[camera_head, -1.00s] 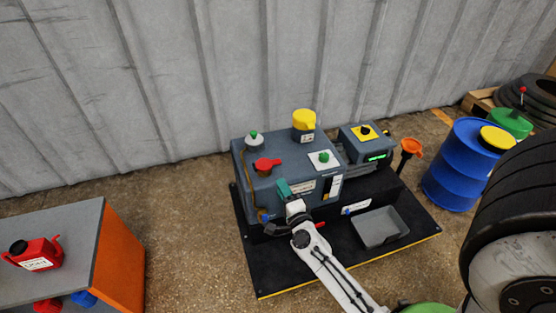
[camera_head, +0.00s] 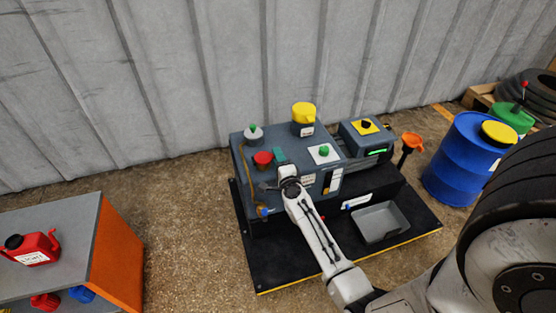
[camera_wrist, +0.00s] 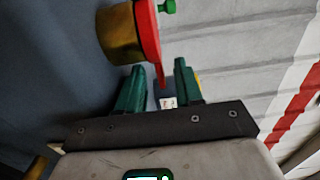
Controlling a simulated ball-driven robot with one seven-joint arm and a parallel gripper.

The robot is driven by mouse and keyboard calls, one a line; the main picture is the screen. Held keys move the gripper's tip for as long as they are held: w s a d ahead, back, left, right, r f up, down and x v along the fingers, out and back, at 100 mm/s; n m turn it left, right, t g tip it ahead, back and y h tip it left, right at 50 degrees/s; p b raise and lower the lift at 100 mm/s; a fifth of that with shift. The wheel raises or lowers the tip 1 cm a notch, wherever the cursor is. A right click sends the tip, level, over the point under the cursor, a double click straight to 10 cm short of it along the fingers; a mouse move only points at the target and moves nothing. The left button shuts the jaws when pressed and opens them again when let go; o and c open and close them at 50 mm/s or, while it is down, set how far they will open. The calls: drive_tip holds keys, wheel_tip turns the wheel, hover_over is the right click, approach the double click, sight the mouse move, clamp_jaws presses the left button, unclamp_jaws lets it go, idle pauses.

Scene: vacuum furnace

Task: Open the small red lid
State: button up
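The small red lid (camera_head: 262,158) sits on a short brass-coloured neck on top of the blue-grey machine (camera_head: 290,205), near its left side. In the wrist view the lid (camera_wrist: 149,38) is seen edge-on against the brass neck (camera_wrist: 121,34) and looks closed. Its thin red handle tab reaches down toward the gap between my fingertips. My gripper (camera_wrist: 160,66) has two green fingers, spread apart with nothing clamped. In the head view a green finger (camera_head: 280,154) shows just right of the lid; my wrist hides the rest. I cannot tell whether a finger touches the tab.
A yellow cap (camera_head: 303,113), a green-knobbed grey cap (camera_head: 253,135) and a white plate with a green knob (camera_head: 323,153) stand around the lid on the machine. A grey tray (camera_head: 381,222) lies at the front right. The corrugated wall (camera_head: 190,80) is behind.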

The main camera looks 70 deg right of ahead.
clamp_jaws()
idle(0.3)
idle(0.4)
